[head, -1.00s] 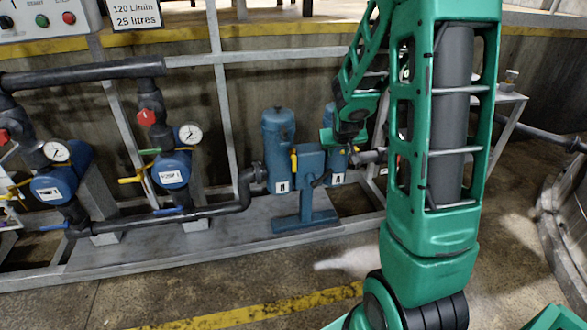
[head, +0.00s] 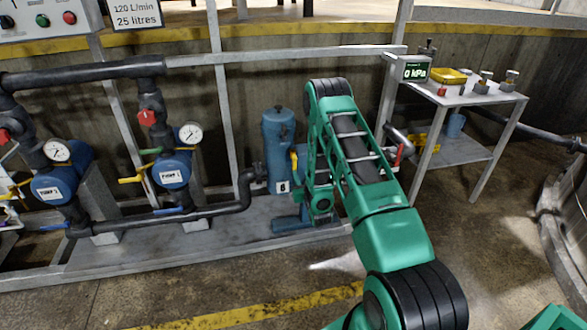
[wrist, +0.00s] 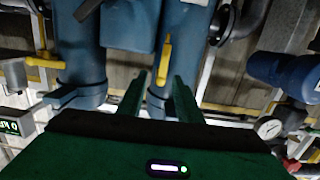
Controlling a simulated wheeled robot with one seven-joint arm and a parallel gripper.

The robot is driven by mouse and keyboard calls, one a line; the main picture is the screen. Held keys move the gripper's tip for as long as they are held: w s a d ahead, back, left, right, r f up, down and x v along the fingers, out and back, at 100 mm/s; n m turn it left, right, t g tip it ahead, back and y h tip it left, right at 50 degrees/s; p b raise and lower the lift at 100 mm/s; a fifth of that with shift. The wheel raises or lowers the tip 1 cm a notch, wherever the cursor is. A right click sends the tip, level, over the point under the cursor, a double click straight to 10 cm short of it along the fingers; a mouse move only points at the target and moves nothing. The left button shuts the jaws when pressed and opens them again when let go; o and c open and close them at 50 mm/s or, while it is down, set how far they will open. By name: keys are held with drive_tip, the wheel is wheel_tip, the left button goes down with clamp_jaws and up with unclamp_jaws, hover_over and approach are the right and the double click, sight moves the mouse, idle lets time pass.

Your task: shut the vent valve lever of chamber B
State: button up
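Chamber B is a blue upright cylinder (head: 278,135) with a small white label near its foot in the head view. A yellow lever (head: 294,160) shows on its right side, beside my arm. In the wrist view two blue cylinders show; the right one (wrist: 188,35) has a yellow lever (wrist: 165,62) running up and down the picture. My gripper (wrist: 158,82) is open and empty, its two green fingers apart. The lever lies just beyond the fingertips, roughly in line with the gap; contact cannot be told. In the head view my arm hides the gripper and the other chamber.
In the wrist view another yellow lever (wrist: 45,62) lies crosswise by the left cylinder. Pumps with gauges (head: 172,170) and dark pipes stand left in the head view. A small table (head: 475,95) and a 0 kPa display (head: 415,73) stand right. The front floor is clear.

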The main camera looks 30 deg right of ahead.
sight(295, 166)
drive_tip(key=shift+t, duration=0.6)
drive_tip(key=x, duration=0.3)
drive_tip(key=f+x, duration=0.1)
drive_tip(key=x, duration=0.2)
drive_tip(key=f+x, duration=0.1)
drive_tip(key=x, duration=0.2)
drive_tip(key=shift+w+a, duration=0.25)
drive_tip(key=shift+w, duration=0.1)
drive_tip(key=shift+c, duration=0.3)
clamp_jaws()
